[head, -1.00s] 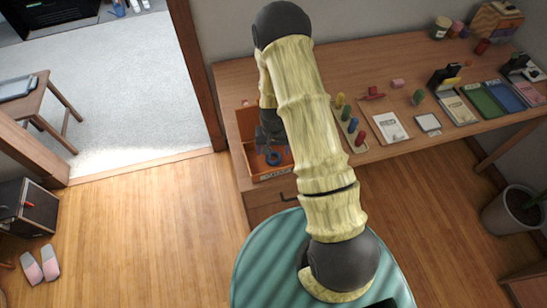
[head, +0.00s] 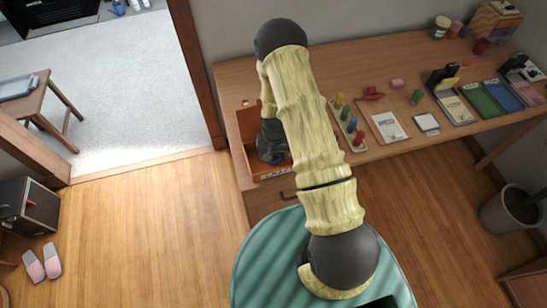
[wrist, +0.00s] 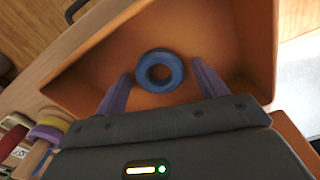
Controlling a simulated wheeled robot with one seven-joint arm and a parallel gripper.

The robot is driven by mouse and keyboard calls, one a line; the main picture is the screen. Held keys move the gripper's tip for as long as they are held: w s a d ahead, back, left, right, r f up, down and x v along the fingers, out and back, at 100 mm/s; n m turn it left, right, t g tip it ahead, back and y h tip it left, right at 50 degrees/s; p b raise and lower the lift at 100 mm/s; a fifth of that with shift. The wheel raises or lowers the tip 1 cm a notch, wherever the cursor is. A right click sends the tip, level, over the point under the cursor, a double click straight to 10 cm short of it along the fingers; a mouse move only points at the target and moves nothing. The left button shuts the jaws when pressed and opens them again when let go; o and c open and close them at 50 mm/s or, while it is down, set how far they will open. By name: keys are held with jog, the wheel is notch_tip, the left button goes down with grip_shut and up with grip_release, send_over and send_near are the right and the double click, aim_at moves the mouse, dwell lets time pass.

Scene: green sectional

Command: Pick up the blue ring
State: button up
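The blue ring (wrist: 160,86) lies flat on the floor of an orange box, with its hole facing up. The orange box (wrist: 222,30) stands at the left end of the wooden desk in the head view (head: 247,123). My gripper (wrist: 161,70) is open, with one purple finger on each side of the ring in the wrist view. Nothing is between the fingers that they visibly touch, and I cannot tell their exact height. In the head view my gripper (head: 272,148) is inside the box outline and hides the ring.
The box walls stand close around my gripper. On the desk (head: 228,78), a holder with colored pegs (head: 349,120) stands right of the box. A sheet of paper (head: 388,126) and several trays lie farther right. Purple and yellow rings (wrist: 48,132) show at the lower left of the wrist view.

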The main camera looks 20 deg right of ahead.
jog(key=c, duration=0.8)
jog(key=shift+c, duration=0.2)
notch_tip(320, 180, up, 10)
jog(key=b, duration=0.2)
dwell(0.4)
